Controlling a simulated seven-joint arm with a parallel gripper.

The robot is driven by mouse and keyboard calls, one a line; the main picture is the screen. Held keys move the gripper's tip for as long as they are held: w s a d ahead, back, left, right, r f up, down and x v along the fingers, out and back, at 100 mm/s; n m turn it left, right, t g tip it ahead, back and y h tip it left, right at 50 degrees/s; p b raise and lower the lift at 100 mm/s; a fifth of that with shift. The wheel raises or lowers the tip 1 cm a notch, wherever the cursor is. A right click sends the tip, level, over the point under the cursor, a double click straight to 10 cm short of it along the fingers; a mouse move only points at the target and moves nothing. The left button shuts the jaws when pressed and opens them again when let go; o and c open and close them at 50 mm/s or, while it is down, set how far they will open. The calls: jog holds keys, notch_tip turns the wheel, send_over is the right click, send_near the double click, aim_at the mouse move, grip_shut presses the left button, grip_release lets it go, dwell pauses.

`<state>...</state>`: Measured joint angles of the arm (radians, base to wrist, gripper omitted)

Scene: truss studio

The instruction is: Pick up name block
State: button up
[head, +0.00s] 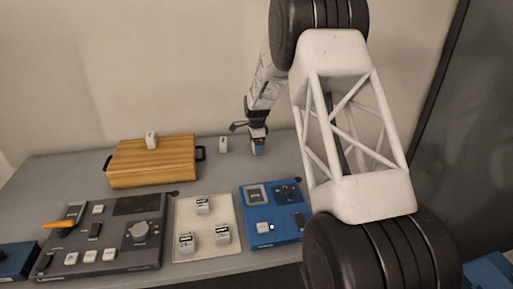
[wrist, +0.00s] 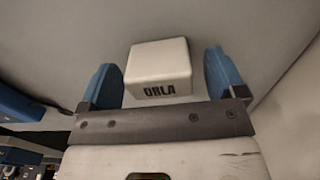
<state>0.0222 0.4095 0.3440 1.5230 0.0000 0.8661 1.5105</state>
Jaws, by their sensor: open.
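A white name block (wrist: 158,68) with dark letters that look like "ORLA" stands on the grey table in the wrist view. My gripper (wrist: 163,80) is open, with one blue finger on each side of the block. The left finger appears very close to it, and a narrow gap shows at the right finger. In the head view my gripper (head: 257,146) points down at the back of the table, right of the wooden box. The block between the fingers cannot be made out there. Another small white block (head: 223,144) stands to its left.
A wooden box (head: 155,165) with dark handles has a white block (head: 151,141) at its top. In front are a dark control panel (head: 118,238), a cream tray (head: 207,250) with several white blocks, and a blue panel (head: 283,232). The wall stands close behind.

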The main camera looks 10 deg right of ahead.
jog(key=shift+f, duration=0.65)
jog(key=c, duration=1)
